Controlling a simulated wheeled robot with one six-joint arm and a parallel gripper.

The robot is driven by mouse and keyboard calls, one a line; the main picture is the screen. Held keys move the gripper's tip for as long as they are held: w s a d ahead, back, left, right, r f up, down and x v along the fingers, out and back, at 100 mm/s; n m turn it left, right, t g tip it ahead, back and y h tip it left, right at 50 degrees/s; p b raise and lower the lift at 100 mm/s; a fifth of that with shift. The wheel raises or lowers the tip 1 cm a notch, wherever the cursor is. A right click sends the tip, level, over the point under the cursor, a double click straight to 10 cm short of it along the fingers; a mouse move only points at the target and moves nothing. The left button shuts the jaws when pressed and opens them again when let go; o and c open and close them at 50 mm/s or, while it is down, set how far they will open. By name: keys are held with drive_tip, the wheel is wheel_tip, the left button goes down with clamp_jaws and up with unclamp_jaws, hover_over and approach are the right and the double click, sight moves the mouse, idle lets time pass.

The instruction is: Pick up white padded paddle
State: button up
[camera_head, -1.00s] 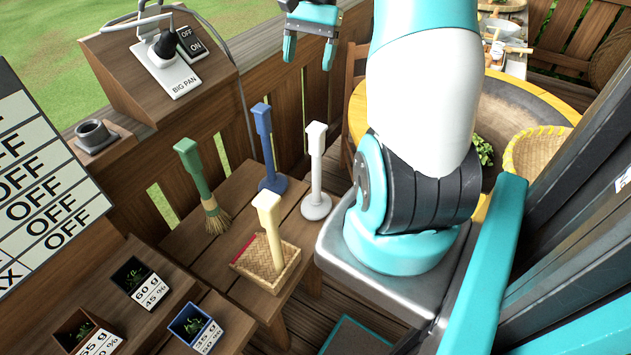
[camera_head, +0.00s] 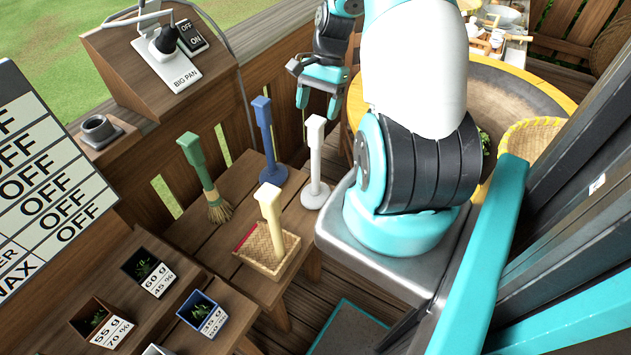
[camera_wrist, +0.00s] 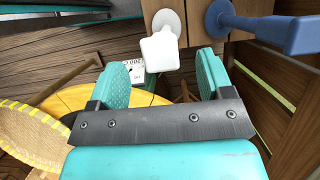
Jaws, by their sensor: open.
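The white padded paddle (camera_head: 315,165) stands upright on its round base at the right edge of the small wooden table. My gripper (camera_head: 318,100) is open and empty, above and a little to the right of the paddle's top in the head view. In the wrist view the paddle's square white head (camera_wrist: 160,52) shows between and beyond the two teal fingertips of my gripper (camera_wrist: 163,78). I see no contact between fingers and paddle.
A blue paddle (camera_head: 267,140) stands left of the white one. A railing lies behind; a large round pan (camera_head: 500,90) is at right.

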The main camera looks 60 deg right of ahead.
sight(316, 119)
drive_tip(key=shift+d+p+x, duration=0.15)
drive_tip(key=shift+p+x, duration=0.3)
drive_tip(key=shift+x, duration=0.7)
drive_tip(key=shift+d+p+x, duration=0.15)
drive_tip(key=shift+p+x, duration=0.25)
drive_tip(key=shift+x, duration=0.75)
drive_tip(key=shift+f, duration=0.1)
drive_tip(key=c, duration=1.4)
